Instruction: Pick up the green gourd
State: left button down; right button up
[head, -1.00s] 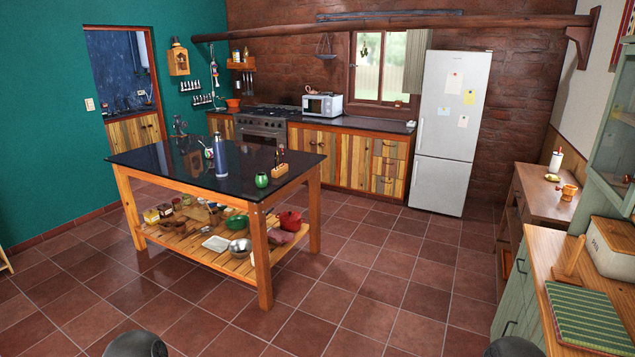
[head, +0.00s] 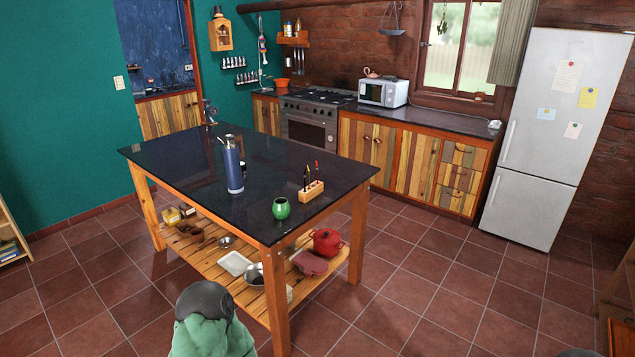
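The green gourd (head: 281,208) is a small, rounded, glossy green vessel with an open dark top. It stands upright on the dark top of the wooden island table (head: 258,166), near the table's front edge and corner. A blue bottle (head: 234,170) stands to its left, and a wooden block with several thin tools (head: 311,190) stands to its right and a little behind. Neither of my grippers is in view.
The island's lower slatted shelf holds a red pot (head: 327,242), a white tray (head: 235,263) and bowls. A fridge (head: 545,140) stands at the back right; a stove (head: 309,120) and counter line the back wall. The tiled floor (head: 440,300) right of the island is clear.

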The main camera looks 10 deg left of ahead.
aim_at(280, 208)
jog(key=i+l+u, duration=0.1)
jog(key=i+u, duration=0.3)
jog(key=i+l+u, duration=0.2)
jog(key=i+u, duration=0.25)
jog(key=i+l+u, duration=0.25)
jog(key=u, duration=0.15)
jog(key=i+l+u, duration=0.3)
jog(key=l+u, duration=0.15)
